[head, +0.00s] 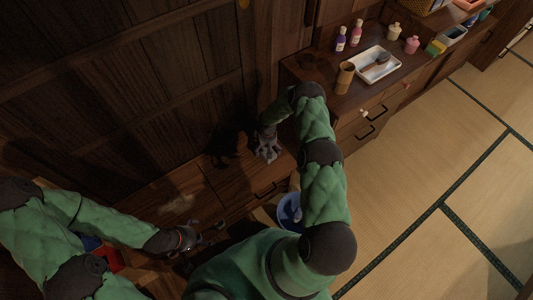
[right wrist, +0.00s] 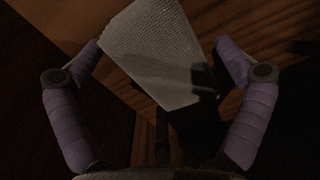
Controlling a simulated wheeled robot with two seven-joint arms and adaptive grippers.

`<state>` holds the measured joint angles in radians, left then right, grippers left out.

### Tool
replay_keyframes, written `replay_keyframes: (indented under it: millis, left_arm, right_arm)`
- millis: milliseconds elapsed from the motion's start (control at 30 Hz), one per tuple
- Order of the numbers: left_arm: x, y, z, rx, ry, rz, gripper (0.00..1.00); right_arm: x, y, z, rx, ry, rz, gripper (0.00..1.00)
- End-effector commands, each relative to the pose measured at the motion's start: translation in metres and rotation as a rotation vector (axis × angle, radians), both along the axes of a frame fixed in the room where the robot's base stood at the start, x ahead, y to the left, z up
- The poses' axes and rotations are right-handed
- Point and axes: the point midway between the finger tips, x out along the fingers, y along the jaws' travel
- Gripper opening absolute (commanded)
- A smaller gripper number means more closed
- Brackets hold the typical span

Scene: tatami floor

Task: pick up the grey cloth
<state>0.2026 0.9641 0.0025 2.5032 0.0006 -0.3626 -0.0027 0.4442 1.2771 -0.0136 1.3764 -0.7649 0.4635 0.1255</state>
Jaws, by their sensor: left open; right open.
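The grey cloth (right wrist: 155,55) shows in the right wrist view as a pale, woven, angular sheet over a brown wooden surface. In the head view it is a small grey patch (head: 268,156) at the low wooden cabinet top, partly hidden by my right gripper (head: 266,146). In the right wrist view my right gripper (right wrist: 160,48) is open, its two fingers apart on either side of the cloth; I cannot tell whether they touch it. My left gripper (head: 188,238) is open at the lower left, away from the cloth.
A blue bucket (head: 289,208) stands beside my right arm. A red container (head: 109,261) is at the lower left. The higher counter holds a white tray (head: 361,73), a brown cup (head: 344,77), two bottles (head: 341,39) and pink jars (head: 411,45). The tatami floor (head: 420,150) at right is clear.

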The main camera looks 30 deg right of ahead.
Motion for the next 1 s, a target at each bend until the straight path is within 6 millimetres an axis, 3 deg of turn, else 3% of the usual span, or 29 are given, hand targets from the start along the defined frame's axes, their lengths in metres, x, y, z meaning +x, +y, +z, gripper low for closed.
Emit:
replay_keyframes:
  millis: [100, 300, 733, 1000]
  left_arm:
    - [0.0, 0.0, 0.001, 0.0, 0.0, 0.0, 1.0]
    - [0.0, 0.0, 0.001, 0.0, 0.0, 0.0, 1.0]
    - [0.0, 0.0, 0.002, 0.0, 0.0, 0.0, 1.0]
    - [0.0, 0.0, 0.018, 0.0, 0.0, 0.0, 1.0]
  right_arm:
    - [0.0, 0.0, 0.001, 0.0, 0.0, 0.0, 1.0]
    - [0.0, 0.0, 0.001, 0.0, 0.0, 0.0, 0.5]
    - [-0.001, 0.0, 0.002, 0.001, 0.001, 0.001, 0.49]
    - [0.001, 0.0, 0.026, -0.001, -0.001, 0.001, 0.49]
